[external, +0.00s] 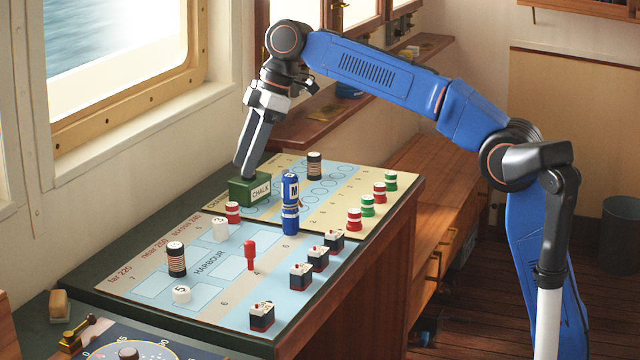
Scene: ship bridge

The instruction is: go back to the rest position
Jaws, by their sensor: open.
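My gripper (246,168) hangs from the raised blue arm at the back left of the chart board (205,298). Its long fingers point down and are open. The fingertips are right at the green box marked CHALK (250,190) and overlap its top in this view. I cannot tell whether they touch it or reach inside. The far fingertip is partly hidden.
A tall blue piece (290,215) stands mid-board, with a red peg (250,256) before it. Striped dark cylinders (177,260), white discs, red and green buoys and several small dark blocks (262,317) stand around. The window wall is close at left.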

